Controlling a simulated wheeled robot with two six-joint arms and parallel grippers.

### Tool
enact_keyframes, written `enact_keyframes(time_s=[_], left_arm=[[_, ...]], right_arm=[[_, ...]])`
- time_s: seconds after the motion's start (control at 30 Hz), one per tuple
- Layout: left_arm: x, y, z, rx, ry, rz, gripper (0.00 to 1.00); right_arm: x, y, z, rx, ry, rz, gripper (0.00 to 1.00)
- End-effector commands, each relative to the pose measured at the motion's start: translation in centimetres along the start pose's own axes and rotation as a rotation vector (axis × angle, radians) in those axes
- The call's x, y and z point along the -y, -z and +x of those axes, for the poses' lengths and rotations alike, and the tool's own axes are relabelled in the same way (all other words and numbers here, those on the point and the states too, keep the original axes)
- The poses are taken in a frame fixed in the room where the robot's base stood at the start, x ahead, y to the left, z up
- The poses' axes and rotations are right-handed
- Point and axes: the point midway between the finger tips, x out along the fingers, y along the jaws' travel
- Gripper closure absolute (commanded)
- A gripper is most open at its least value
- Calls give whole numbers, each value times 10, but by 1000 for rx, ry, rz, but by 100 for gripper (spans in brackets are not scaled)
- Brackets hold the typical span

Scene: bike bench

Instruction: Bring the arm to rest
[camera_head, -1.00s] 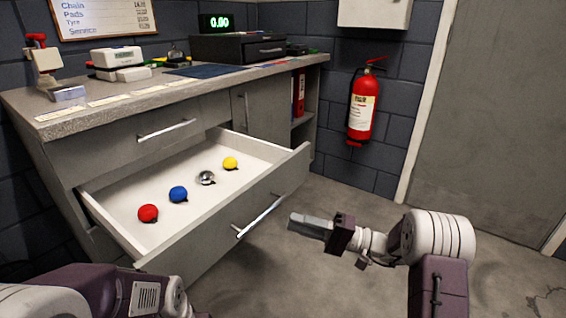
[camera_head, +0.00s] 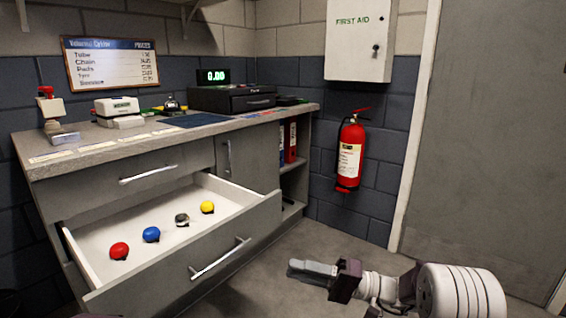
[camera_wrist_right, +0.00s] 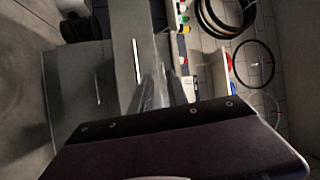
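My right gripper (camera_head: 294,268) is in the lower right of the head view, pointing left, in front of the open drawer (camera_head: 240,238) and apart from it. Its two fingers lie together and nothing shows between them. In the right wrist view the fingers (camera_wrist_right: 164,80) also look closed and empty. My right arm comes in from the lower right corner. My left gripper is not in view.
The drawer holds a red ball (camera_head: 119,251), a blue ball (camera_head: 151,234), a dark silvery bell (camera_head: 182,220) and a yellow ball (camera_head: 207,207). A workbench (camera_head: 95,157) carries a cash box (camera_head: 232,98). A fire extinguisher (camera_head: 350,155) hangs on the wall. The floor around my gripper is clear.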

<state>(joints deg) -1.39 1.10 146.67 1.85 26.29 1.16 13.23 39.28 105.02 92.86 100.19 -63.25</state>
Motion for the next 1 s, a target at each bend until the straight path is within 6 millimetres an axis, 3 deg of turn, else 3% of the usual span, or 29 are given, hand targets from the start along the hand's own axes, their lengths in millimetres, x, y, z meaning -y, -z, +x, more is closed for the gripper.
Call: enact_keyframes(time_s=[0.03, 0.13, 0.23, 0.33, 0.47, 0.53, 0.6, 0.67, 0.8, 0.9, 0.93, 1.0], left_arm=[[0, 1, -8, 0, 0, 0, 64], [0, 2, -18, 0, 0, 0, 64], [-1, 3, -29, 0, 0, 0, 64], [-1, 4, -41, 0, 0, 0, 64], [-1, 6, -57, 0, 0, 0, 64], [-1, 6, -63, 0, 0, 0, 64], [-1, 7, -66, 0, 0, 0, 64], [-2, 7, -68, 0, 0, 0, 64], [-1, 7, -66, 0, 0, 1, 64], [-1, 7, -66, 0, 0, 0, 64], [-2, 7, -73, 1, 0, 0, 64], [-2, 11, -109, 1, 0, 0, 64]], right_arm=[[15, -8, 8, 29, -5, -10, 80], [33, -34, 25, 114, -45, -20, 80], [38, -75, 37, 231, -154, -6, 80], [29, -124, 36, 358, -341, 41, 80], [0, -191, 0, 507, -704, 104, 80], [-20, -216, -38, 553, -935, 112, 80], [-38, -229, -79, 563, -1149, 95, 80], [-50, -231, -113, 547, -1314, 62, 80], [-76, -213, -178, 433, -1606, -38, 80], [-84, -175, -192, 229, -1700, -105, 80], [-77, -172, -190, 176, -1702, -69, 80], [-42, -167, -183, 189, -1701, -71, 80]])
